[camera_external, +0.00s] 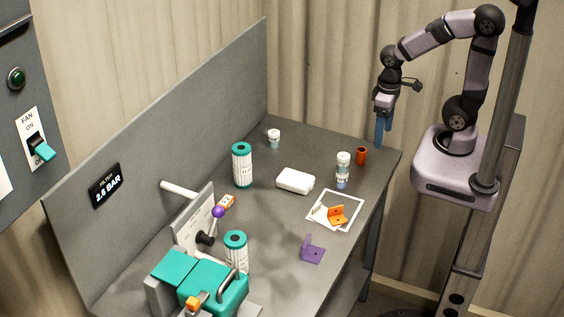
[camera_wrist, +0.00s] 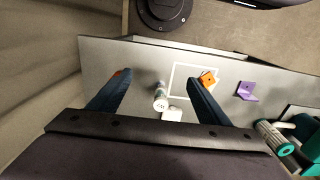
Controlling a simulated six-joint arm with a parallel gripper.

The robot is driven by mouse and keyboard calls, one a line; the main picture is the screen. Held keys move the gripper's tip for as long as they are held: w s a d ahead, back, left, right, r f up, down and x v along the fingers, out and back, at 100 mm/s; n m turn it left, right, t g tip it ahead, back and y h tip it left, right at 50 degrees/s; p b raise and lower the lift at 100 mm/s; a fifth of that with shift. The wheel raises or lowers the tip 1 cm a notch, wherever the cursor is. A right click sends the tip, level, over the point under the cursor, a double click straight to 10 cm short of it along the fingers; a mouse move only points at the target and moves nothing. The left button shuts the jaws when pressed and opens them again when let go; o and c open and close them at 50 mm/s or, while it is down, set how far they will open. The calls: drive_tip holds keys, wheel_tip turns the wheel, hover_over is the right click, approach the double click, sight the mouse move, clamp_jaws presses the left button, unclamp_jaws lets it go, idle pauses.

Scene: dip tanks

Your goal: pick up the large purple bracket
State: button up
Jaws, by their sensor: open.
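The purple bracket (camera_external: 313,250) is an L-shaped piece lying on the grey table, near its front edge, in the external view. It also shows in the wrist view (camera_wrist: 246,91), right of my fingers. My gripper (camera_external: 383,133) is at the table's far right corner in the external view, fingers pointing down, well away from the bracket. In the wrist view my gripper (camera_wrist: 158,80) has its two blue fingers wide apart with nothing held between them.
An orange bracket (camera_external: 338,215) sits on a white-framed square (camera_external: 318,222) beside the purple one. A teal machine (camera_external: 215,287) occupies the near left end.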

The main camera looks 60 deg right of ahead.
drive_tip(key=w+a+f+n+t+h+b, duration=0.2)
drive_tip(key=w+a+n+t+h+b, duration=0.2)
drive_tip(key=a+n+b, duration=0.55)
drive_tip(key=w+a+f+n+t+h+b, duration=0.2)
drive_tip(key=w+n+t+h+b, duration=0.3)
drive_tip(key=n, duration=0.9)
drive_tip(key=s+a+r+n+t+y+b, duration=0.2)
drive_tip(key=s+a+n+t+y+b, duration=0.15)
drive_tip(key=a, duration=0.45)
drive_tip(key=s+a+r+n+t+y+b, duration=0.2)
drive_tip(key=s+a+n+t+y+b, duration=0.1)
drive_tip(key=a+n, duration=0.3)
drive_tip(key=s+a+r+n+t+y+b, duration=0.2)
drive_tip(key=s+a+n+t+y+b, duration=0.15)
drive_tip(key=a, duration=0.55)
drive_tip(key=g+p, duration=0.1)
approach(308, 244)
drive_tip(key=shift+w+a+r, duration=0.2)
drive_tip(key=shift+w+a, duration=0.05)
drive_tip(key=shift+w, duration=0.1)
drive_tip(key=shift+w+a+f+p, duration=0.1)
drive_tip(key=shift+w+p, duration=0.6)
drive_tip(key=shift+w, duration=1.15)
drive_tip(key=shift+w+a+f+p, duration=0.1)
drive_tip(key=shift+w+p, duration=0.6)
drive_tip(key=shift+w, duration=1.15)
drive_tip(key=shift+r, duration=0.1)
drive_tip(key=c, duration=1.2)
